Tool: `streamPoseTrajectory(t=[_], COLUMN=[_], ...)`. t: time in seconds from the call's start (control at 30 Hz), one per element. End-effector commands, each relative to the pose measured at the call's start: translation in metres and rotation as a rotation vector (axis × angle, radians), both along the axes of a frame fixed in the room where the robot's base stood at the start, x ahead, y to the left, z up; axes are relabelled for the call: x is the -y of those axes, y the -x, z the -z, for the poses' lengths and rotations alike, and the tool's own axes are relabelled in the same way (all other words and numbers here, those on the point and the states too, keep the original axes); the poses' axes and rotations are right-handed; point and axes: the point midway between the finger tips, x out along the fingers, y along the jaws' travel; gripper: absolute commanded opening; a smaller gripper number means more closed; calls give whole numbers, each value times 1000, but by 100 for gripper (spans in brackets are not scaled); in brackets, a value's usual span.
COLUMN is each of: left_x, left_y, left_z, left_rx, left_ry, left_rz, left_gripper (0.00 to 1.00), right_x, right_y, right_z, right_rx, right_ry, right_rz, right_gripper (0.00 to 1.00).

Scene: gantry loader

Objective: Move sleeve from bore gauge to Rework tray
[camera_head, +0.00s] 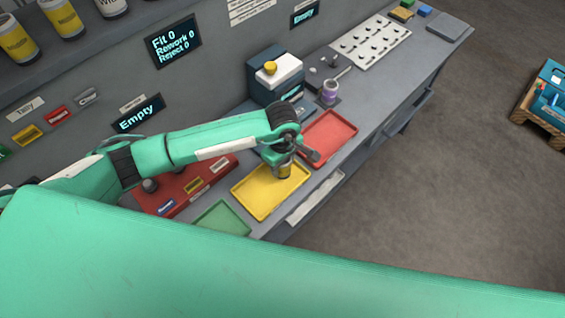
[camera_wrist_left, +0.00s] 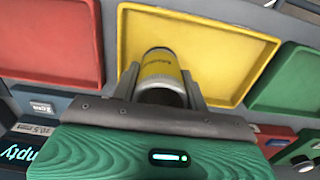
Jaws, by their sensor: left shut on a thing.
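My left gripper (camera_head: 284,168) points down over the yellow tray (camera_head: 246,198), probably the Rework tray. It is shut on the sleeve (camera_head: 285,173), a short grey metal cylinder with a yellow band. In the left wrist view the sleeve (camera_wrist_left: 162,70) sits between the two fingers (camera_wrist_left: 160,92), with the yellow tray (camera_wrist_left: 215,35) behind it. I cannot tell whether the sleeve touches the tray floor. A dark blue device with a yellow knob (camera_head: 270,68) stands behind; I cannot tell whether it is the bore gauge. My right gripper is not in view.
A red tray (camera_head: 340,122) and a green tray (camera_head: 222,214) flank the yellow one; both look empty. A purple cylinder (camera_head: 329,92) stands on a dark fixture at the back. A pegged white board (camera_head: 372,38) lies farther along the bench. My own green arm covers the foreground.

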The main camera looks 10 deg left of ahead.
Motion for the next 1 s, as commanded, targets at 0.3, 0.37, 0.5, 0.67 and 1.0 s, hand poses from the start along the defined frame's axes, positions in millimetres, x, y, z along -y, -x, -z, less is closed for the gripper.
streamPoseTrajectory(t=[0.3,0.37,0.5,0.67,1.0], left_x=[1,1,0,0,0], left_y=[-1,0,0,0,0], left_z=[14,14,18,17,14], left_rx=[3,3,3,1,0], left_ry=[2,2,2,1,1], left_rz=[1,1,0,0,0], left_gripper=[10,10,10,66,66], right_x=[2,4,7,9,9], right_y=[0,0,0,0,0], right_z=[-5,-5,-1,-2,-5], right_rx=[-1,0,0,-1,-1], right_ry=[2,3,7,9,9], right_rz=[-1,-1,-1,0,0], right_gripper=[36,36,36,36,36])
